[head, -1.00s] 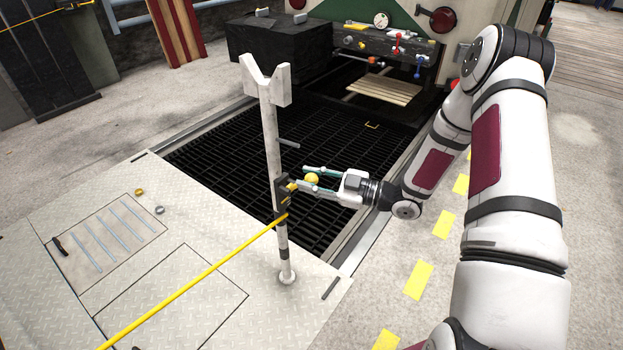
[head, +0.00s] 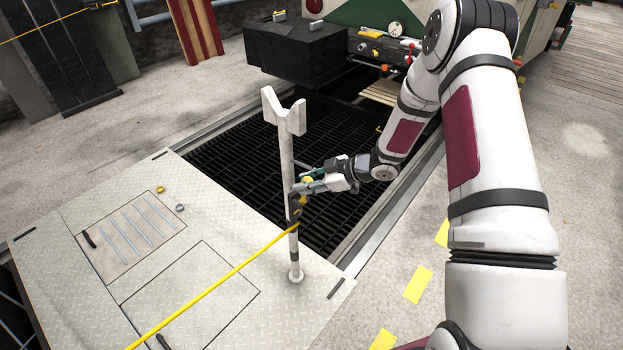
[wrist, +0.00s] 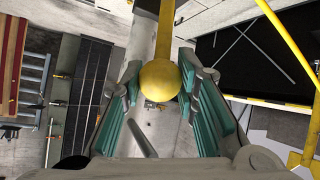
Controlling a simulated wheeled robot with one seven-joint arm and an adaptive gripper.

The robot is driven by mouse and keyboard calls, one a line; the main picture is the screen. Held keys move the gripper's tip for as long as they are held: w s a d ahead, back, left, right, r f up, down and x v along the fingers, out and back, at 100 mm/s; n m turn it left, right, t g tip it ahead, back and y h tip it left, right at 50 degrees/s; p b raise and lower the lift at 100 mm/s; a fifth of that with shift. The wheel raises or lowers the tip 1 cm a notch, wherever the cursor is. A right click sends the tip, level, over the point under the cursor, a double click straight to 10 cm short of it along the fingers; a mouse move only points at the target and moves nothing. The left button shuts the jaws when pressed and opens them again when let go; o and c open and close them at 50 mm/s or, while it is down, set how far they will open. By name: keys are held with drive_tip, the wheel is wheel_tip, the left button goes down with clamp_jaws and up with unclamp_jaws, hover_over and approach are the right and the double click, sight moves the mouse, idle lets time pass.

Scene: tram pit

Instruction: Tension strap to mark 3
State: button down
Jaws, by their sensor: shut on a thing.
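A white post (head: 288,155) with a forked top stands upright on the metal plate floor. A dark ratchet (head: 295,207) is fixed partway up it. A yellow strap (head: 215,284) runs taut from the ratchet to the lower left. A yellow lever (wrist: 165,35) with a ball knob (wrist: 160,80) shows in the wrist view. My gripper (head: 309,184) is beside the post, shut on the knob, with teal pads at both sides of it. In the head view my fingers partly hide the knob and lever. No strap marks are readable.
A dark grated pit (head: 345,150) lies behind the post. A black block (head: 295,47) and a vehicle front with small coloured fittings (head: 390,48) stand beyond it. Hatches (head: 190,290) lie in the plate floor. Open concrete is at the right.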

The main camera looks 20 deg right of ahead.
drive_tip(key=shift+w+a+g+p, duration=0.15)
drive_tip(key=shift+w+g+p, duration=0.05)
drive_tip(key=shift+g+p, duration=0.1)
drive_tip(key=c, duration=1.2)
unclamp_jaws()
drive_tip(key=v, duration=1.2)
drive_tip(key=shift+s+a+r, duration=0.1)
drive_tip(key=shift+a+r, duration=0.05)
drive_tip(key=shift+a, duration=0.05)
